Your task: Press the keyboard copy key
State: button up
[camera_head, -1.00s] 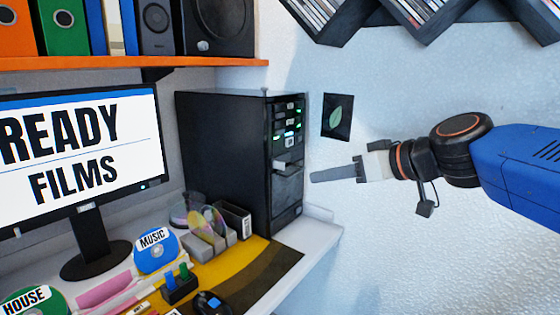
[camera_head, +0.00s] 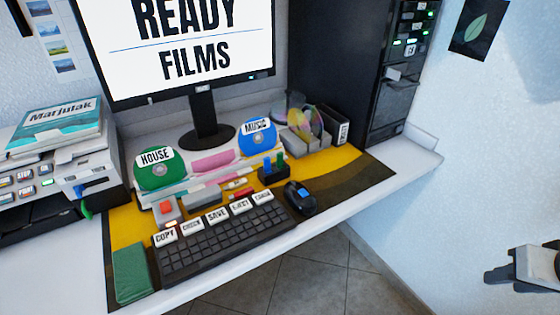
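The black keyboard (camera_head: 225,245) lies on the desk mat below the monitor. A row of large white labelled keys runs along its back edge. The copy key (camera_head: 165,237), marked COPY, is the leftmost of them. My gripper (camera_head: 492,276) shows at the lower right edge, pointing left, far to the right of the keyboard and off the desk, touching nothing visible. It is partly cut off by the frame, and I cannot tell whether its fingers are apart.
The monitor (camera_head: 180,45) reads READY FILMS. HOUSE (camera_head: 160,170) and MUSIC (camera_head: 258,138) discs stand behind the keyboard. A mouse (camera_head: 299,198) is to its right, a green notebook (camera_head: 131,273) to its left. The black computer tower (camera_head: 345,70) stands at the desk's right.

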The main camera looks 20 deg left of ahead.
aim_at(164, 237)
jog(key=u, duration=1.6)
